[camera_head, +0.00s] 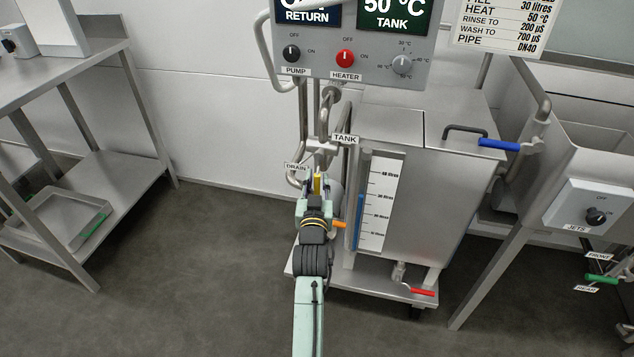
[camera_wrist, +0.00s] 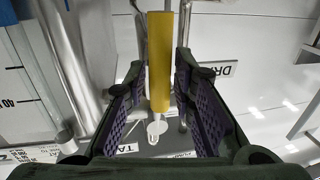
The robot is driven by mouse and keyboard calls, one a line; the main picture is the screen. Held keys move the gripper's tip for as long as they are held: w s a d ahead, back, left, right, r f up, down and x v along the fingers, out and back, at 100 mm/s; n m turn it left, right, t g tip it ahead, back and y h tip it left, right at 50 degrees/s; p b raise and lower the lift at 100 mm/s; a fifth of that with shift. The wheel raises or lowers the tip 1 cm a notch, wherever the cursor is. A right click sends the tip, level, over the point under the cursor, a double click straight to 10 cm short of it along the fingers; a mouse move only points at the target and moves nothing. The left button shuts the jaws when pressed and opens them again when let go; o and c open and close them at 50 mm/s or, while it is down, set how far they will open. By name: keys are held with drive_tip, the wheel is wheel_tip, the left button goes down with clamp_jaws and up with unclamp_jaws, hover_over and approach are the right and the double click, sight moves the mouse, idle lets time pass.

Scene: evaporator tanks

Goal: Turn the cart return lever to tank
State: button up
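The cart return lever has a yellow handle (camera_head: 317,183), seen at the pipes on the left side of the steel tank cart. In the wrist view the yellow handle (camera_wrist: 160,60) runs between my two fingers. My gripper (camera_head: 316,194) reaches up to the lever from below in the head view. In the wrist view my gripper (camera_wrist: 159,75) is open, a finger on each side of the handle, with narrow gaps. The TANK label (camera_head: 345,139) is up and right of the lever; the DRAIN label (camera_head: 296,166) is to its left. The lever's pivot is not clear.
The cart tank (camera_head: 405,190) with its level gauge stands close on the right of my arm. A control panel (camera_head: 350,45) hangs above. A blue-handled lever (camera_head: 498,145) and a red-handled valve (camera_head: 422,291) are farther right. A steel table (camera_head: 75,85) stands left, with clear floor between.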

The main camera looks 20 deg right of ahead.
clamp_jaws()
